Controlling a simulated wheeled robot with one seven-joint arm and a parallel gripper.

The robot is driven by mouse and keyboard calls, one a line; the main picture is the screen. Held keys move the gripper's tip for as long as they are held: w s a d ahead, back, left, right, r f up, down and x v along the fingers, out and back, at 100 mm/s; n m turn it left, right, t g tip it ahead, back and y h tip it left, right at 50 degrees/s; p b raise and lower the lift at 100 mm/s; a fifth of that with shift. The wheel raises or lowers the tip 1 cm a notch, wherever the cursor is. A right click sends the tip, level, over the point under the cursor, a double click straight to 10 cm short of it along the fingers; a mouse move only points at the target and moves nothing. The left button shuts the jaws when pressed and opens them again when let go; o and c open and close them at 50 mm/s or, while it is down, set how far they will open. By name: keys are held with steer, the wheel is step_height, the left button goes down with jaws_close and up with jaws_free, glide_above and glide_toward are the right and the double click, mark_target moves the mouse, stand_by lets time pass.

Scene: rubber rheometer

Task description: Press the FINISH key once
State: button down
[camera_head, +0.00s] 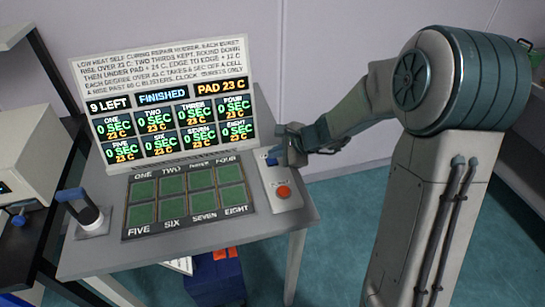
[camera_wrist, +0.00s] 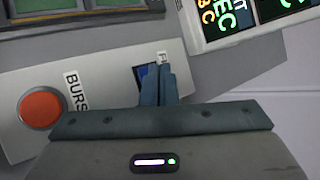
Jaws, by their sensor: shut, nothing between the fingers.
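The blue FINISH key (camera_wrist: 141,73) sits at the far end of a pale key panel (camera_head: 267,183). In the wrist view its label shows only an F beside my fingertips, and the fingers hide part of the key. My gripper (camera_wrist: 162,72) is shut and empty, with its fingertips over or at the key; I cannot tell whether they touch it. In the head view my gripper (camera_head: 279,156) comes in from the right above the panel's far end. The display board (camera_head: 163,92) reads "9 LEFT", "FINISHED" and "PAD 23 C", with every cell at 0 SEC and 23 C.
A red button (camera_head: 283,191), labelled BURS in the wrist view, sits on the same panel nearer the front. Left of the panel is a pad with green cells (camera_head: 173,184). A dark-handled tool (camera_head: 86,212) stands at the table's left. A blue bin (camera_head: 216,279) is below.

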mark_target(276, 160)
steer(key=shift+r, duration=0.35)
step_height(276, 160, up, 5)
steer(key=p, duration=0.4)
steer(key=shift+r, duration=0.1)
stand_by(0.7)
steer(key=s+d+r+n+h, duration=0.2)
steer(key=s+d+n, duration=0.3)
steer(key=s, duration=0.3)
steer(key=s+d+r+n+g+h+p, duration=0.1)
steer(key=s+d+r+n+h, duration=0.2)
steer(key=s, duration=0.5)
steer(key=s+d+r+n+g+h, duration=0.1)
steer(key=s+d+r+n+h, duration=0.1)
steer(key=s+d+r+n, duration=0.2)
steer(key=s+d+n, duration=0.2)
steer(key=s+n, duration=0.1)
steer(key=s, duration=0.1)
steer(key=shift+s+d+r+h+p, duration=0.25)
steer(key=shift+d+r+h+p, duration=0.05)
steer(key=shift+d+h+p, duration=0.1)
